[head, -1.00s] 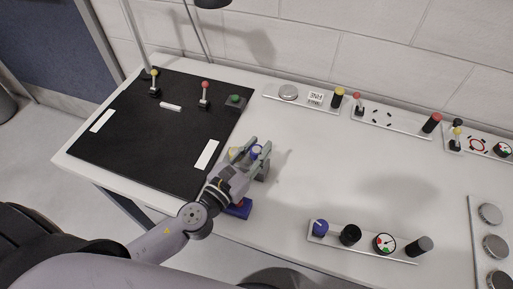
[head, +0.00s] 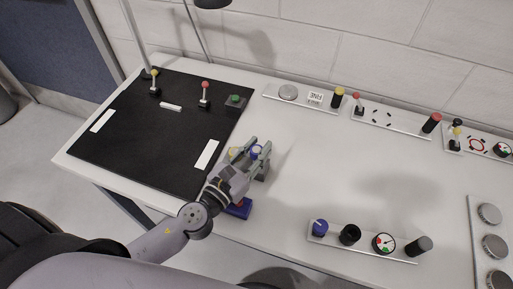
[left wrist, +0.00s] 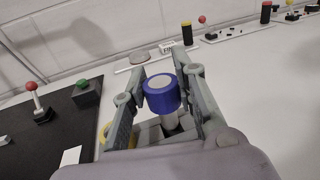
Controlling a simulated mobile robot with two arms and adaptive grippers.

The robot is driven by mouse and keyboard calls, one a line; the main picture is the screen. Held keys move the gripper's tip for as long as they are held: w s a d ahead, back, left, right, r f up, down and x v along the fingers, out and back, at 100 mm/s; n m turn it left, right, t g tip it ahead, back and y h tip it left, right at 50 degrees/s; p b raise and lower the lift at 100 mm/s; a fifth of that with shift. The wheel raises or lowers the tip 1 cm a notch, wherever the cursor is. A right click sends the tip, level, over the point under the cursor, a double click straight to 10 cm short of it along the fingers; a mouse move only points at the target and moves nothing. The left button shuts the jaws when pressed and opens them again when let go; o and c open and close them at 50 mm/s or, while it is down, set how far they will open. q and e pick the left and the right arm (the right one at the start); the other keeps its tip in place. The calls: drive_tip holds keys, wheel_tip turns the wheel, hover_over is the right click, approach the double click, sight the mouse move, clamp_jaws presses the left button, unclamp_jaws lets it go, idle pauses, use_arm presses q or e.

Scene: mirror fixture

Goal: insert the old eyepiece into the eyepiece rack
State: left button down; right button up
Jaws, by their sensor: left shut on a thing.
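My left gripper (head: 258,151) is over the white table, just right of the black mat. It is shut on a short cylinder, apparently the old eyepiece, with a blue band and pale top (left wrist: 162,95). In the left wrist view it sits upright between the two grey fingers, with a grey stem below. My right gripper is not in view.
A blue base (head: 239,209) lies under my left wrist. The black mat (head: 150,140) bears two small levers and a green button (head: 235,99). Panels with knobs line the back; another panel (head: 365,248) lies front right. The table between is clear.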

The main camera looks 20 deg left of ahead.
use_arm(q)
drive_tip(key=shift+f+b, duration=0.95)
drive_tip(key=shift+f, duration=0.05)
drive_tip(key=c, duration=1.2)
unclamp_jaws()
drive_tip(key=shift+s, duration=0.1)
drive_tip(key=v, duration=1.2)
drive_tip(key=shift+r, duration=0.1)
